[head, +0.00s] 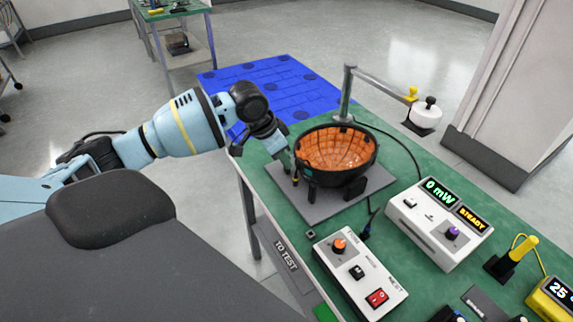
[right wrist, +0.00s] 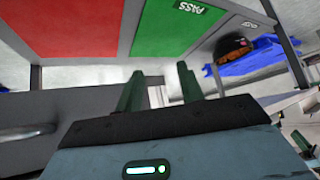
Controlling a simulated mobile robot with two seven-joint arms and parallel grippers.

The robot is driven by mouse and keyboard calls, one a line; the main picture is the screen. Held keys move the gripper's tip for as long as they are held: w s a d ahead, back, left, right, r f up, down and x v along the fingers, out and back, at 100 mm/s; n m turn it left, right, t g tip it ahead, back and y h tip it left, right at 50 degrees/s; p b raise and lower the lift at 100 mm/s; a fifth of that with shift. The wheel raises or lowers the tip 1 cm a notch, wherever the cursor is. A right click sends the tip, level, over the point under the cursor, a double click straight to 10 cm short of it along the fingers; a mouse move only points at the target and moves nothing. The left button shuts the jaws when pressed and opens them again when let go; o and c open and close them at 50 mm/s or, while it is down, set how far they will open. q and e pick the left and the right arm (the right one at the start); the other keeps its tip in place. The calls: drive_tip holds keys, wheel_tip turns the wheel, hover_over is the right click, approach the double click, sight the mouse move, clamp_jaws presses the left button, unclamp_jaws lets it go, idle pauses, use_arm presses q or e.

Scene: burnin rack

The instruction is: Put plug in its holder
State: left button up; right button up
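My left gripper (head: 284,160) is at the left rim of a black bowl with an orange tiled inside (head: 338,150). A small black and yellow piece (head: 295,179), possibly the plug, shows at its fingertips against the bowl's side. I cannot tell whether the fingers grip it. A small dark square block with a pale top (head: 311,235), possibly the holder, sits on the green bench in front of the bowl's grey plate (head: 312,205). My right gripper (right wrist: 160,90) has its two green fingers apart with nothing between them.
A white switch box (head: 360,275), a 0 mW meter (head: 438,222) and a yellow probe in a black stand (head: 516,258) crowd the green bench (head: 405,165). A post with a swing arm (head: 375,82) stands behind the bowl. Red and green panels (right wrist: 172,30) are near my right gripper.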

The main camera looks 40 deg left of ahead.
use_arm(q)
drive_tip(key=shift+v, duration=1.05)
